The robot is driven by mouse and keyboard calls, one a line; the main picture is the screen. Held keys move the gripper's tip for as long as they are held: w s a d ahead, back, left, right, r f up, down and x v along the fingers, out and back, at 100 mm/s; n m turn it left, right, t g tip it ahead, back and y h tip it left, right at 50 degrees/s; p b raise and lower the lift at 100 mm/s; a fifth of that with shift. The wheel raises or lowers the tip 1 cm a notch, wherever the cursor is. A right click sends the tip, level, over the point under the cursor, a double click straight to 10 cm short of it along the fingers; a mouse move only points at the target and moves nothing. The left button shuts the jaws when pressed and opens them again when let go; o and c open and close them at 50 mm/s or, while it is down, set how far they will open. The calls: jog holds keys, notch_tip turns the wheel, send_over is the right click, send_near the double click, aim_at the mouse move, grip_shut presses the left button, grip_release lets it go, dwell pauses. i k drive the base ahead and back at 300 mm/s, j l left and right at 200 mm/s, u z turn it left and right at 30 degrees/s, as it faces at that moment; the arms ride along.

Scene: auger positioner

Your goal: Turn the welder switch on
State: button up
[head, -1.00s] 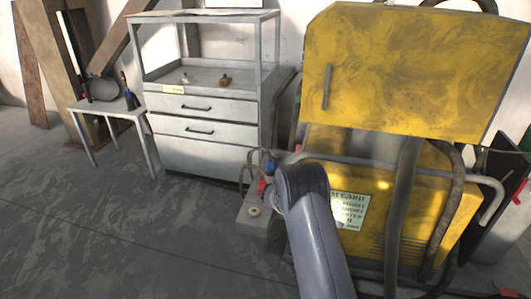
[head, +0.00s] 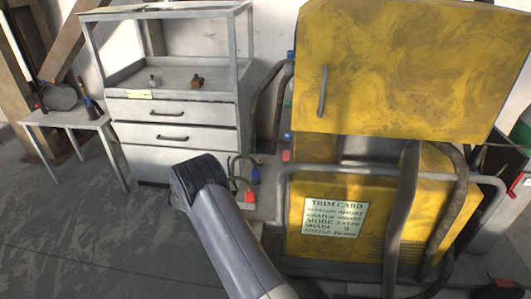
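The yellow welder cabinet (head: 385,255) stands at the right. A large yellow panel with a handle (head: 410,75) covers its upper front, with a dark gap below it. A printed "TRIM CARD" (head: 335,218) is on the lower front. I cannot make out a welder switch; the panel may hide it. My arm reaches up from the bottom centre, and its dark rounded end (head: 198,175) is left of the cabinet. No gripper fingers show, so I cannot see whether they are open.
A grey pipe rail (head: 390,172) and thick hoses (head: 408,205) run across the cabinet's front. A grey drawer unit (head: 175,110) stands at the left, with a small white table (head: 65,118) beyond it. Floor at lower left is clear.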

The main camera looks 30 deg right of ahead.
aim_at(285, 153)
jog(key=i+z, duration=0.45)
jog(key=i, duration=0.55)
